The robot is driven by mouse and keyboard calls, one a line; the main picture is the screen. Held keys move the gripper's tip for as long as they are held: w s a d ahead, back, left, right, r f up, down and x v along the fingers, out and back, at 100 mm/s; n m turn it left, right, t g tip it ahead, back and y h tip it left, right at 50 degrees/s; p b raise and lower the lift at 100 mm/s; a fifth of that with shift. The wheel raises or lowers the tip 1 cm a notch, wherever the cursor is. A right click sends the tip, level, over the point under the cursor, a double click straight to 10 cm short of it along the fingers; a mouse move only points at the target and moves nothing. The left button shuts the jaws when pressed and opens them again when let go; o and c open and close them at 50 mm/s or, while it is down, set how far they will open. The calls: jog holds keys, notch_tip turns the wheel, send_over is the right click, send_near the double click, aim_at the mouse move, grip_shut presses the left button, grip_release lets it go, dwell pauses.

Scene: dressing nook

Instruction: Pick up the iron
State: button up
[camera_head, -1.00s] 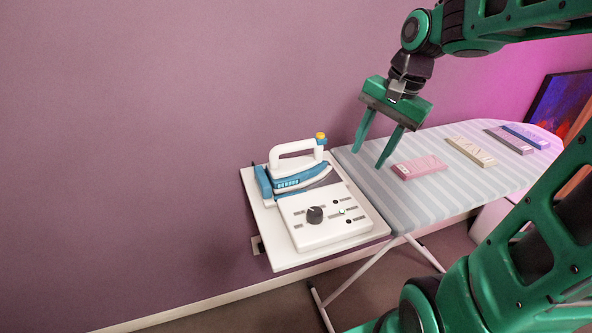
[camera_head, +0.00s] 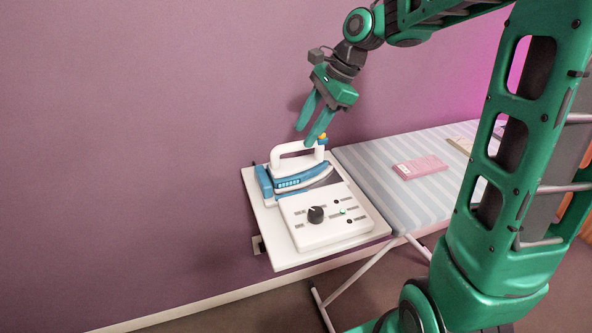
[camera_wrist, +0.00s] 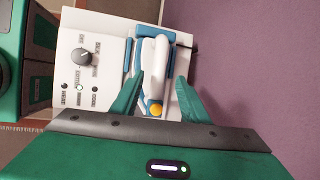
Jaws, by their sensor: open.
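The iron (camera_head: 297,172) is white and blue with a white handle and a yellow knob at its right end. It rests on a white stand (camera_head: 262,213) joined to the left end of the ironing board (camera_head: 385,185). My gripper (camera_head: 307,137) is open and empty, just above the knob end of the handle. In the wrist view the iron's handle (camera_wrist: 159,70) and yellow knob lie between the open fingers (camera_wrist: 157,92), apart from both.
A control panel (camera_head: 325,217) with a dark dial sits on the stand in front of the iron. A pink box (camera_head: 419,167) and a beige one (camera_head: 459,145) lie on the board. The purple wall (camera_head: 130,150) is close behind the iron.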

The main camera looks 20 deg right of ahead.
aim_at(299, 145)
jog(key=shift+x, duration=2.85)
jog(key=shift+s+d+f, duration=0.1)
jog(key=shift+c, duration=0.6)
grip_shut()
